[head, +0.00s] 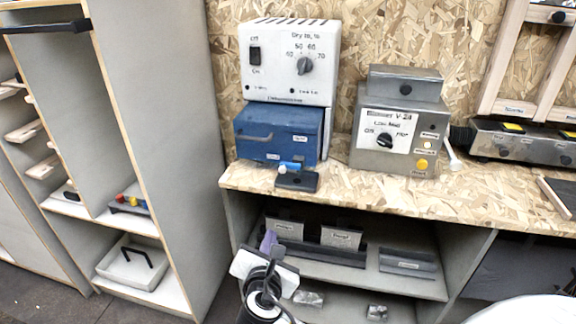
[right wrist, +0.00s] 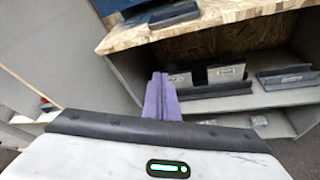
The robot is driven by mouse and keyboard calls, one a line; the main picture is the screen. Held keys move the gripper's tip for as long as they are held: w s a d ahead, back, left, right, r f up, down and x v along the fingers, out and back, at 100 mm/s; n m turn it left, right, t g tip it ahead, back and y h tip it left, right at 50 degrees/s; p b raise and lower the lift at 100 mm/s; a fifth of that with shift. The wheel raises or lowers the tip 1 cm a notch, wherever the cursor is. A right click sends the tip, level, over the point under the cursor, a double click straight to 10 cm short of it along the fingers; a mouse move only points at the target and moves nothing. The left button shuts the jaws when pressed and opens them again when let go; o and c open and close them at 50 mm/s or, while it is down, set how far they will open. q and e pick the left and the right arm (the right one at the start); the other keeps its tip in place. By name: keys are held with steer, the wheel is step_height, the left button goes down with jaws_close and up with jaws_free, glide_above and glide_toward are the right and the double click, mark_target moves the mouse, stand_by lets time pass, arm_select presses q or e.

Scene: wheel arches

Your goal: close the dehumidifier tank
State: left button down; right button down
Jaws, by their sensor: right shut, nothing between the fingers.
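The dehumidifier (head: 290,60) stands at the back left of the workbench, a white body with a switch and a dial. Its blue tank (head: 265,145) sits beneath the white body, and its front stands out forward of the body, with part of its top showing. A corner of blue, probably the tank, shows in the right wrist view (right wrist: 112,5). My right gripper (head: 268,240) has purple fingers and is below the bench edge, in front of the open shelf, apart from the tank. Its fingers (right wrist: 160,95) are together and empty. My left gripper is not in view.
A small black block with a blue and white part (head: 296,182) lies at the bench edge before the tank. A grey control box (head: 398,130) stands to the right. A tall grey cabinet (head: 180,130) is at left. Shelves (head: 340,278) with dark bins lie under the bench (head: 400,198).

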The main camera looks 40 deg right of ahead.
steer(key=w+d+r+n+h, duration=0.1)
steer(key=d+r+n+h, duration=0.15)
steer(key=r, duration=0.35)
steer(key=w+d+r+n+h, duration=0.1)
steer(key=w+r+h, duration=0.15)
steer(key=r, duration=0.35)
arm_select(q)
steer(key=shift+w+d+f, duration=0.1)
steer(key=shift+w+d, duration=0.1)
arm_select(e)
glide_toward(291, 149)
steer(key=shift+m, duration=0.25)
steer(key=x, duration=0.6)
steer(key=shift+w+d, duration=0.15)
steer(key=shift+d, duration=0.05)
